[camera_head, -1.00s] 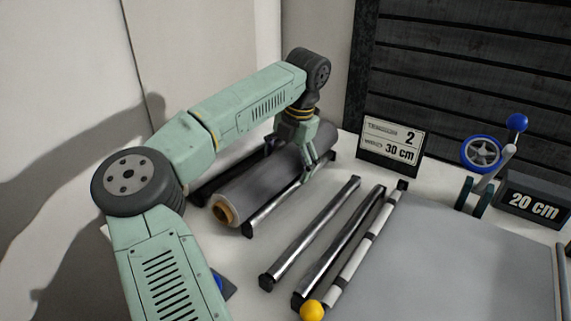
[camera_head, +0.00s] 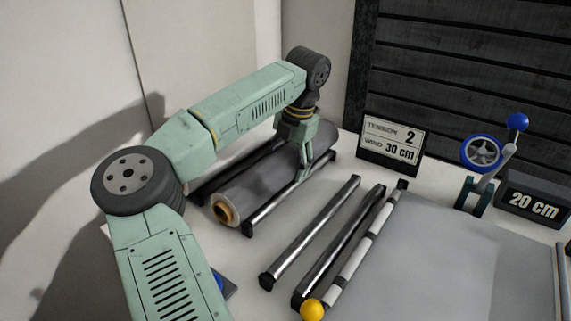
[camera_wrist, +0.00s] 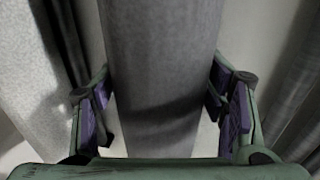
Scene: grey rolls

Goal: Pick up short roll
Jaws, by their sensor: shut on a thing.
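A grey roll (camera_head: 255,185) with a brown core at its near end lies between two dark bars on the white table, left of centre in the head view. It is the only roll in view, so its length cannot be compared. My gripper (camera_head: 297,160) reaches down over the far half of the roll and is shut on it. In the wrist view the roll (camera_wrist: 160,50) runs between the two purple-padded fingers of my gripper (camera_wrist: 160,105). The far finger is hidden in the head view. The roll appears still at the level of the bars.
Metal bars (camera_head: 312,235) and a black-and-white striped bar (camera_head: 365,245) with a yellow ball (camera_head: 312,311) lie right of the roll. A sign reading "2" and "30 cm" (camera_head: 391,143), a blue wheel (camera_head: 482,152) and a "20 cm" block (camera_head: 533,202) stand behind. A grey sheet (camera_head: 440,265) covers the right.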

